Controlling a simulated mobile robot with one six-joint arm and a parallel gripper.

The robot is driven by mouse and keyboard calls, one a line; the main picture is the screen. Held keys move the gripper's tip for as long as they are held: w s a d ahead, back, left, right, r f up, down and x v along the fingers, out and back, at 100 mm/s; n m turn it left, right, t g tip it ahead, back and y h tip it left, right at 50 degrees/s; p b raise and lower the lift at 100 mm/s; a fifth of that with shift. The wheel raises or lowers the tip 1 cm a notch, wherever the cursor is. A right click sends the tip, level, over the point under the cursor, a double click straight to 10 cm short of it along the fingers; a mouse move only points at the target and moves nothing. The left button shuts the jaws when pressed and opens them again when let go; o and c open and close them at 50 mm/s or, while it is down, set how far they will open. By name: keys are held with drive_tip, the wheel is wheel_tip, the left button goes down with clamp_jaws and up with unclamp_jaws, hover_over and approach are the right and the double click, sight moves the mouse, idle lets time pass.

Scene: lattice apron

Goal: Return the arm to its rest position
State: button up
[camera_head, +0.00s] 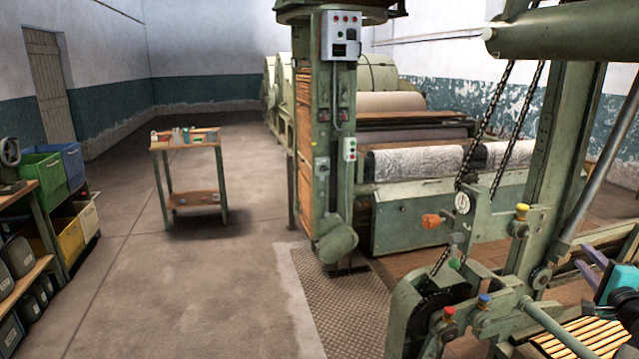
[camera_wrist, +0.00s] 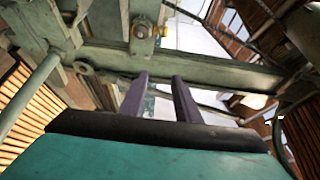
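My gripper (camera_head: 587,258) shows at the right edge of the head view, with a teal body and two purple-grey fingers. It is beside the green machine frame (camera_head: 560,150), above wooden slats. In the wrist view my gripper (camera_wrist: 159,82) has its two fingers apart with nothing held between them. A green crossbeam (camera_wrist: 215,72) of the machine runs behind the fingertips. I cannot tell the exact gap between the fingers and the beam. Most of my arm is outside the head view.
Chains (camera_head: 485,125), levers and a gear housing (camera_head: 420,315) stand left of my gripper. Slats (camera_head: 580,338) lie below it. A small wooden table (camera_head: 185,145) and a shelf with bins (camera_head: 40,170) stand at left. The concrete floor (camera_head: 180,290) between is clear.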

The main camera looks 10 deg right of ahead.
drive_tip(key=w+a+f+n+g+y, duration=0.1)
drive_tip(key=w+a+f+n+y, duration=0.1)
drive_tip(key=w+a+f, duration=0.5)
drive_tip(key=w+a+f+n+g+y, duration=0.1)
drive_tip(key=w+a+f+n+y, duration=0.15)
drive_tip(key=a+f, duration=0.45)
drive_tip(key=w+a+f+n+g+y, duration=0.1)
drive_tip(key=w+a+f+y, duration=0.3)
drive_tip(key=f, duration=0.5)
drive_tip(key=w+a+f+n+g+y, duration=0.1)
drive_tip(key=a+f+n+g+y, duration=0.3)
drive_tip(key=a+f, duration=1.55)
drive_tip(key=s+a+f+n+g, duration=0.4)
drive_tip(key=s+a+f, duration=0.25)
drive_tip(key=a, duration=0.35)
drive_tip(key=s+a+f+n+g, duration=0.3)
drive_tip(key=s+a+f+g, duration=0.15)
drive_tip(key=a+f, duration=0.5)
drive_tip(key=s+a+f+n+g+h, duration=0.2)
drive_tip(key=s+a+f+n+g, duration=0.1)
drive_tip(key=s, duration=0.7)
drive_tip(key=s+a+f+n+g+h, duration=0.2)
drive_tip(key=s+a+f+n+g, duration=0.1)
drive_tip(key=s, duration=0.7)
drive_tip(key=shift+s+a+f+n, duration=0.35)
drive_tip(key=shift+a+f+n, duration=0.1)
drive_tip(key=shift+a, duration=0.5)
